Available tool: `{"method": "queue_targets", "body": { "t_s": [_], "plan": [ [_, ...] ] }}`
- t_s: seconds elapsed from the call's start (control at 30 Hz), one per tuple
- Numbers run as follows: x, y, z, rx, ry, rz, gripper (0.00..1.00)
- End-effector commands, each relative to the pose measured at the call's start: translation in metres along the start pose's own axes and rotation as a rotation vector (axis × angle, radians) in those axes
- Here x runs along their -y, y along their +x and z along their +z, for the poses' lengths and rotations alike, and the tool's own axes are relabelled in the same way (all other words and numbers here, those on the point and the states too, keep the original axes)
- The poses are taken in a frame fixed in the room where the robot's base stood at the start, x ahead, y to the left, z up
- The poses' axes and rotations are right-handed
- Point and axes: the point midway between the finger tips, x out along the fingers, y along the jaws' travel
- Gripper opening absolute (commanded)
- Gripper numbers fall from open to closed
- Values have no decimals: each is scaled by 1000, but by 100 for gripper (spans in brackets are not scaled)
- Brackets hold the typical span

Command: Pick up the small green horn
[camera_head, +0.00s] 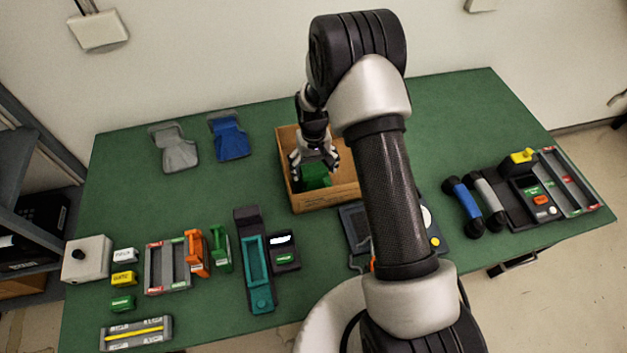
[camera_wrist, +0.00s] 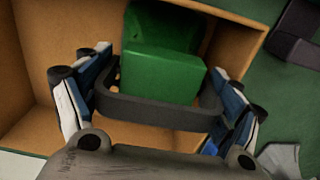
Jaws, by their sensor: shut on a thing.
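The small green horn (camera_head: 314,177) is inside the open cardboard box (camera_head: 328,203) in the head view. My gripper (camera_head: 313,165) reaches down into the box from above, with its fingers around the horn. In the wrist view the green horn (camera_wrist: 165,72) shows as a blocky body with a dark curved bracket (camera_wrist: 155,110) across its near side. My gripper's fingers (camera_wrist: 158,95) are on both sides of it, shut on the horn at the bracket. The horn's underside is hidden, so I cannot tell whether it touches the box floor.
A grey horn (camera_head: 178,152) and a blue horn (camera_head: 230,138) lie left of the box. Several handsets, trays and small labelled blocks crowd the front of the green table (camera_head: 440,110). Handsets and a panel (camera_head: 528,200) are at right. The table's back right is clear.

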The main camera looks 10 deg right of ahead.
Motion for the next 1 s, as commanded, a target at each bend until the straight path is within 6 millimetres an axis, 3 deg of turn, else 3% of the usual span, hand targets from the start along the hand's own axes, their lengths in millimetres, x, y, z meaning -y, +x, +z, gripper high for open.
{"method": "queue_targets", "body": {
  "t_s": [0.5, 0.77, 1.0],
  "plan": [
    [0, 0, 0, -1, 0, 0, 30],
    [0, -2, -1, -2, 0, 0, 30],
    [0, -23, -2, -4, 0, 0, 30]
  ]
}}
